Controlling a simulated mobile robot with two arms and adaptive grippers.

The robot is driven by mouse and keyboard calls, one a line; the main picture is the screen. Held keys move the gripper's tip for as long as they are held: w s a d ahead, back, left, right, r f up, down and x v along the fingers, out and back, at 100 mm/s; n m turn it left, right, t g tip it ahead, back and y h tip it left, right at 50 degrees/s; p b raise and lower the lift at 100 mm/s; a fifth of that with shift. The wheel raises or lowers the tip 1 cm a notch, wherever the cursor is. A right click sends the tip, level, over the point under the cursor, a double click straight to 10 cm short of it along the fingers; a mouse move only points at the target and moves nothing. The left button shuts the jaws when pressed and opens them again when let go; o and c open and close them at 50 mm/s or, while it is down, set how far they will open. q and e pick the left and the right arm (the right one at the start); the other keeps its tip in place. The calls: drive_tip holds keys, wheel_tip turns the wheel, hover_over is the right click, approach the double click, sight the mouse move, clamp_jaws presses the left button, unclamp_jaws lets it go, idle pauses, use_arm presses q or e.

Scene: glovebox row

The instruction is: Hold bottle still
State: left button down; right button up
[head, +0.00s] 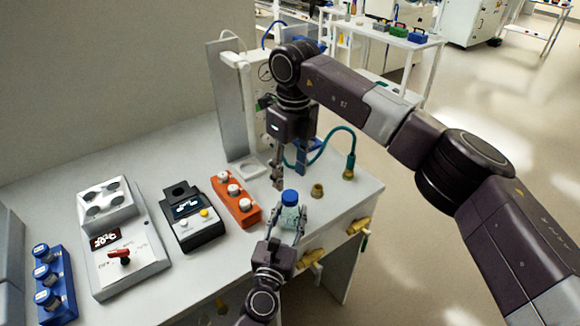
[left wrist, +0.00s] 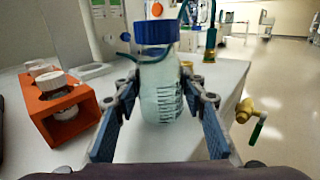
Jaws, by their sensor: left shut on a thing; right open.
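A clear bottle (head: 289,214) with a blue cap (head: 290,197) stands upright near the front right edge of the white bench. In the left wrist view the bottle (left wrist: 162,95) shows pale liquid and printed graduation marks, with the blue cap (left wrist: 156,32) on top. My left gripper (head: 287,230) is shut on the bottle's body, one finger on each side. In the left wrist view its fingers (left wrist: 160,100) flank the glass. My right gripper (head: 278,184) is open, pointing down, just above and left of the blue cap and apart from it.
An orange rack (head: 236,200) with white-capped vials stands left of the bottle. Further left are a black device (head: 192,217), a white device with a red knob (head: 125,240) and a blue rack (head: 54,283). Brass valves (head: 358,226) jut from the bench front.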

sight(290, 195)
drive_tip(key=n, duration=0.5)
drive_tip(key=shift+r, duration=0.15)
drive_tip(key=n, duration=0.5)
drive_tip(key=shift+r+n, duration=0.2)
drive_tip(key=shift+n, duration=0.1)
drive_tip(key=n, duration=0.5)
drive_tip(key=shift+r, duration=0.15)
drive_tip(key=n, duration=0.5)
drive_tip(key=shift+r+h, duration=0.15)
drive_tip(key=shift+h, duration=0.15)
drive_tip(key=shift+f, duration=4)
drive_tip(key=shift+c, duration=0.3)
